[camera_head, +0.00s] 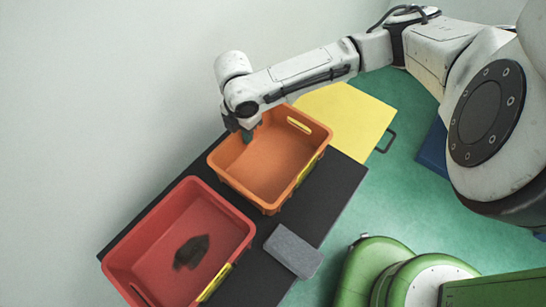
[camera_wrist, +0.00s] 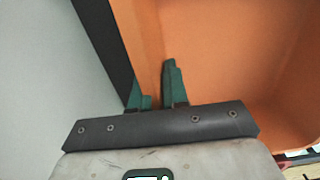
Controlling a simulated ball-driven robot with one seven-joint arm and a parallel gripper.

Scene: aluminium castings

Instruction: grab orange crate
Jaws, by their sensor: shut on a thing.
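The orange crate (camera_head: 265,165) stands upright and looks empty on a black tabletop (camera_head: 335,195), behind the red crate (camera_head: 135,245). My gripper (camera_head: 246,134) is at the crate's far left wall. In the wrist view my gripper (camera_wrist: 153,88) has one green finger inside the orange crate (camera_wrist: 225,60) and the other outside it, shut on the wall between them. The fingertips are partly hidden by the wall and the wrist in the head view.
The red crate holds a dark flat piece (camera_head: 191,252). A grey block (camera_head: 293,251) lies in front of the crates. A yellow panel (camera_head: 348,118) with a dark handle is behind to the right. A pale wall runs close along the left. Green floor (camera_head: 415,210) lies right.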

